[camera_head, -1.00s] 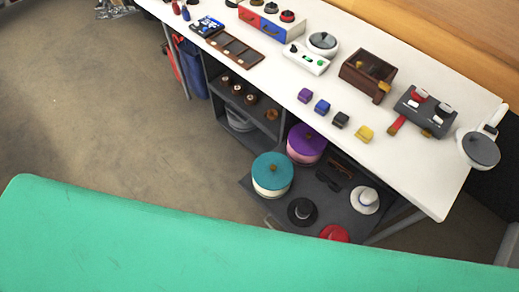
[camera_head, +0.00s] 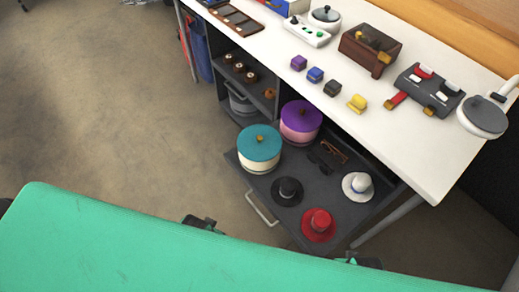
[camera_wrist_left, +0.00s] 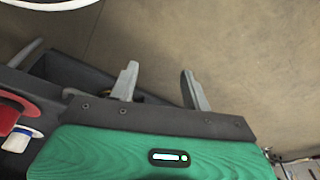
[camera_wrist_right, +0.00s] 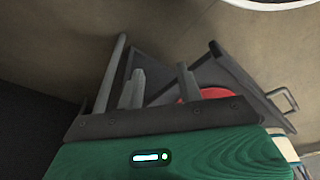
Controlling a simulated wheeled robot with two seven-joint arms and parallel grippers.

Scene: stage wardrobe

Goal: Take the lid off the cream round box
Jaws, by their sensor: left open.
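The cream round box (camera_head: 261,166) stands upright on the pulled-out dark drawer (camera_head: 240,173), at its left side in the head view. My left gripper (camera_head: 203,224) shows only as a dark part behind the green edge, in front of the drawer and apart from the box. In the left wrist view its fingers (camera_wrist_left: 158,88) are open and empty. My right gripper (camera_head: 358,261) shows partly at the drawer's near right. In the right wrist view its fingers (camera_wrist_right: 161,90) are apart and empty.
A pink box with a purple lid (camera_head: 301,116) stands behind the cream box. Black (camera_head: 287,191), red (camera_head: 319,224) and white (camera_head: 358,186) hats and glasses share the drawer. The drawer handle (camera_head: 262,209) sticks out in front. A white table (camera_head: 400,150) overhangs the drawer's back.

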